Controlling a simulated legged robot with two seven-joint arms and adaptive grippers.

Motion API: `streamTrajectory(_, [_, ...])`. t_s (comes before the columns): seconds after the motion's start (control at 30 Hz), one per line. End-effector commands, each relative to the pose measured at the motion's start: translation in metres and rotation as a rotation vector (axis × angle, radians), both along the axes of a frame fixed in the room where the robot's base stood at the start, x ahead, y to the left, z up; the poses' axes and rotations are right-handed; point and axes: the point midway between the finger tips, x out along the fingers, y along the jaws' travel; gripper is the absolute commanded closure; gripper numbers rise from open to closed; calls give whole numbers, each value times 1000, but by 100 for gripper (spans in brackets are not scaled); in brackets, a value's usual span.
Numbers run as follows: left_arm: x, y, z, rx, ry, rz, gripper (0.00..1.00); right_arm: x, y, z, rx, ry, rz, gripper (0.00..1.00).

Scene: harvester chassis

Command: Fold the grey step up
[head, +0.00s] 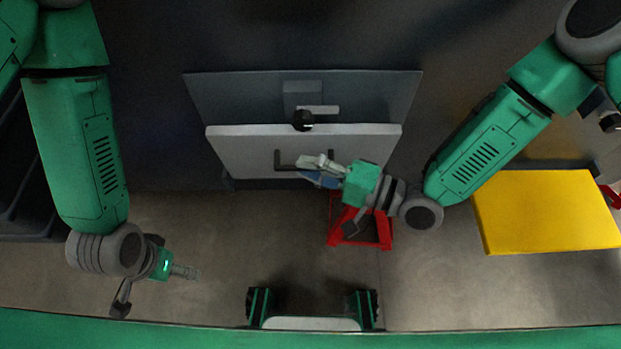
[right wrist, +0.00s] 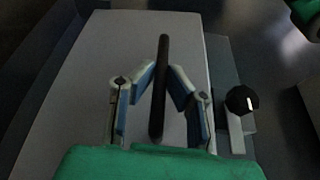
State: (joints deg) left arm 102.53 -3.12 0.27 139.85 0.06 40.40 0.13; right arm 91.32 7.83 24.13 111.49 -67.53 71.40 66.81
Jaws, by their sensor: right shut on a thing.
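The grey step (head: 240,152) is a light flat panel in front of a darker grey plate (head: 215,90); its exact tilt is hard to tell. A dark bar handle (head: 283,164) stands on its face. My right gripper (head: 308,166) is shut on this handle. In the right wrist view the handle (right wrist: 160,85) runs between the fingers (right wrist: 160,88), with the step's face (right wrist: 85,85) behind. A black knob (head: 303,121) with a light lever sits at the step's upper edge, also in the right wrist view (right wrist: 242,100). My left gripper (head: 188,272) hangs low at left, away from the step; its fingers are edge-on.
A red frame (head: 331,236) stands on the floor just below my right gripper. A yellow block (head: 545,212) is at the right, under my right arm. A dark ribbed object (head: 25,200) is at the far left. The floor between the left gripper and the step is clear.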

Motion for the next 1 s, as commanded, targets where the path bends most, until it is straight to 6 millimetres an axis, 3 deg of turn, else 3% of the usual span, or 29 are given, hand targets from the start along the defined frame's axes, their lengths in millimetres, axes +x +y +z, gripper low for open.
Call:
streamTrajectory(0.3, [0,0,1,0,0,0,24,18,4,8,3,11,2,100])
streamTrajectory(0.87, [0,0,2,0,0,0,24,21,4,9,2,10,3,100])
streamTrajectory(0.9, [0,0,2,0,0,0,24,21,4,9,2,10,2,75])
streamTrajectory(0.93, [0,0,2,0,0,0,24,21,4,9,2,10,2,69])
streamTrajectory(1.0, [0,0,2,0,0,0,24,21,3,8,1,10,2,69])
